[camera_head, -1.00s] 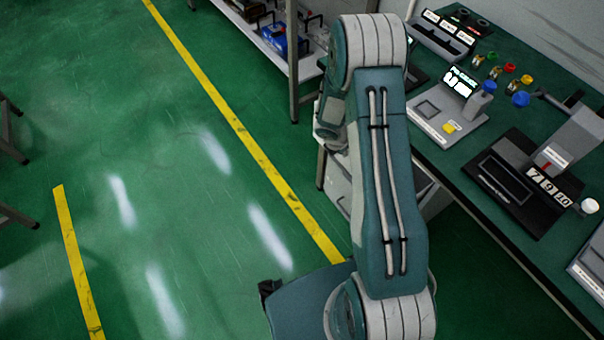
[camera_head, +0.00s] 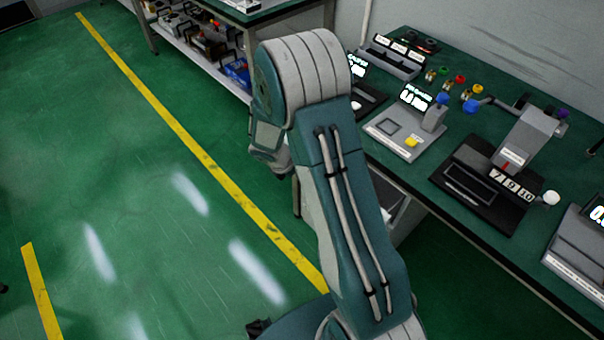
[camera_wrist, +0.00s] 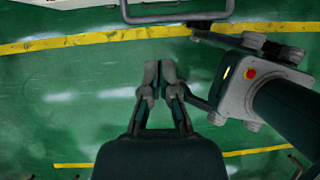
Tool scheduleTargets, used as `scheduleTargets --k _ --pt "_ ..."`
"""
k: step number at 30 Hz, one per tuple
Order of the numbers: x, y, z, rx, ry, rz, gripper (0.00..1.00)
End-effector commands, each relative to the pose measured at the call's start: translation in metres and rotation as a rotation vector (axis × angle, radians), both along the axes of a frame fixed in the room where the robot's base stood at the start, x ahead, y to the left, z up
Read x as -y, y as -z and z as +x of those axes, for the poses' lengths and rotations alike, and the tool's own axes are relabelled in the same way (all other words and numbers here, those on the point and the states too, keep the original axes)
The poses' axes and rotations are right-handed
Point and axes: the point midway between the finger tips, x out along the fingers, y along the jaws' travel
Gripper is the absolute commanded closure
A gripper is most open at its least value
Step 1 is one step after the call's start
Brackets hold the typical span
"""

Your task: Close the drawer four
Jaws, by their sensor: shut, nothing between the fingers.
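A pale drawer unit (camera_head: 398,212) stands under the green workbench, mostly hidden behind my arm in the head view. Its drawer numbers cannot be read, so I cannot tell which one is drawer four. In the wrist view, a grey bar handle (camera_wrist: 178,19) crosses the top edge, beside a strip of white surface (camera_wrist: 60,3) that may be a drawer front. My gripper (camera_wrist: 160,72) is shut and empty in the wrist view. It appears below the handle in the picture, apart from it, with green floor behind. My gripper is hidden in the head view.
The green workbench (camera_head: 470,235) at right carries several devices, including a scale-like unit (camera_head: 405,130) and a black device with number tiles (camera_head: 490,180). A shelf rack (camera_head: 205,45) stands at the back. The green floor (camera_head: 130,190) at left is open, with yellow lines.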

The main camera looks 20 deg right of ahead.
Motion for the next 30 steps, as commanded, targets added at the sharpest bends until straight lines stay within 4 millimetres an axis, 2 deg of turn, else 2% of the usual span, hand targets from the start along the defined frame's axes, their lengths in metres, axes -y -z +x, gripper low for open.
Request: scheduleTargets --k 3,8,13,18,24,26,30 --pt "-0.006 0.030 -0.004 -0.078 0.022 -0.153 1.00" --pt "-0.011 0.058 -0.003 -0.089 0.049 -0.441 1.00" --pt "-0.027 0.079 0.006 0.032 0.029 -0.751 1.00" --pt "-0.055 0.091 0.015 0.245 -0.022 -0.983 1.00" --pt "-0.071 0.095 0.018 0.386 -0.053 -1.077 1.00" --pt "-0.068 0.095 0.019 0.392 -0.053 -1.080 1.00" --pt "-0.051 0.094 0.024 0.388 -0.049 -1.079 1.00"
